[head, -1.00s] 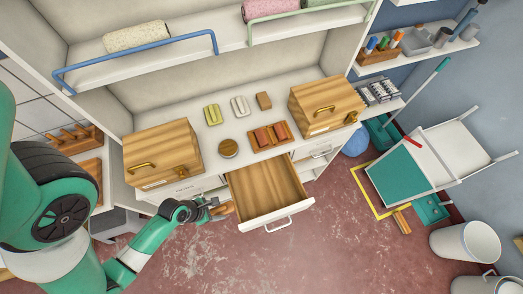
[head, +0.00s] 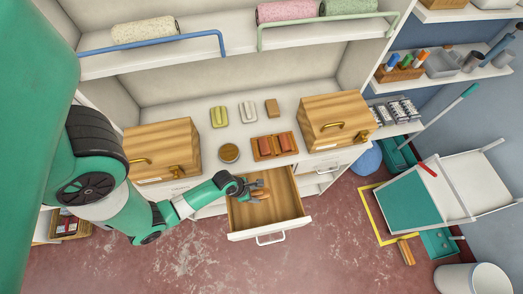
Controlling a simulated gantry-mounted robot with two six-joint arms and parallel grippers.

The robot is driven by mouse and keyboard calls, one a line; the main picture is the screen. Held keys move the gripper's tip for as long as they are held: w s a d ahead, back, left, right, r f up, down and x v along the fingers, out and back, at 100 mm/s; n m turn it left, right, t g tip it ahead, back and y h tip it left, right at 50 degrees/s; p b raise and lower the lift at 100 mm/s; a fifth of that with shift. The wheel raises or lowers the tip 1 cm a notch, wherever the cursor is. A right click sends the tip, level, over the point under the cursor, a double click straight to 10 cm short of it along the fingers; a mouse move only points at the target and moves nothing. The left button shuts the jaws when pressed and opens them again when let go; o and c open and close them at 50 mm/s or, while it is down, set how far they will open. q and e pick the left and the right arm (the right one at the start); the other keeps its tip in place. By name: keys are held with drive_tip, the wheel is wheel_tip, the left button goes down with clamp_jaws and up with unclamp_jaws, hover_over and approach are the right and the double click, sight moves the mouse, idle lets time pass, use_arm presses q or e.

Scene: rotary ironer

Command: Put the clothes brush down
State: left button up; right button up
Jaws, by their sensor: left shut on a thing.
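The clothes brush (head: 261,195), brown and wooden, is in the jaws of my left gripper (head: 253,188). The gripper is shut on it, over the left part of the open drawer (head: 285,211). The drawer has a wooden inside and a white front with a handle. I cannot tell whether the brush touches the drawer floor. My fingers hide part of the brush. My right gripper is not in view.
Wooden boxes stand left (head: 162,150) and right (head: 337,121) on the white counter. Between them are a tray of reddish blocks (head: 274,146), a round tin (head: 229,153) and several small blocks. A white and teal cart (head: 440,190) stands on the right.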

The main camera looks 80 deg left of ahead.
sight(260, 193)
use_arm(q)
drive_tip(key=x, duration=0.2)
drive_tip(key=b+x, duration=0.1)
drive_tip(key=x, duration=0.1)
drive_tip(key=shift+w+a+r, duration=0.15)
drive_tip(key=shift+a, duration=0.25)
drive_tip(key=shift+w, duration=0.2)
drive_tip(key=shift+s+b+x, duration=0.2)
drive_tip(key=shift+b+x, duration=0.3)
drive_tip(key=shift+x, duration=0.5)
drive_tip(key=shift+s+b+x, duration=0.2)
drive_tip(key=shift+b+x, duration=0.3)
drive_tip(key=shift+x, duration=0.45)
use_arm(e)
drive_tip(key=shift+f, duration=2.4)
use_arm(q)
drive_tip(key=shift+a+f, duration=0.2)
drive_tip(key=shift+f, duration=0.05)
drive_tip(key=o, duration=1.2)
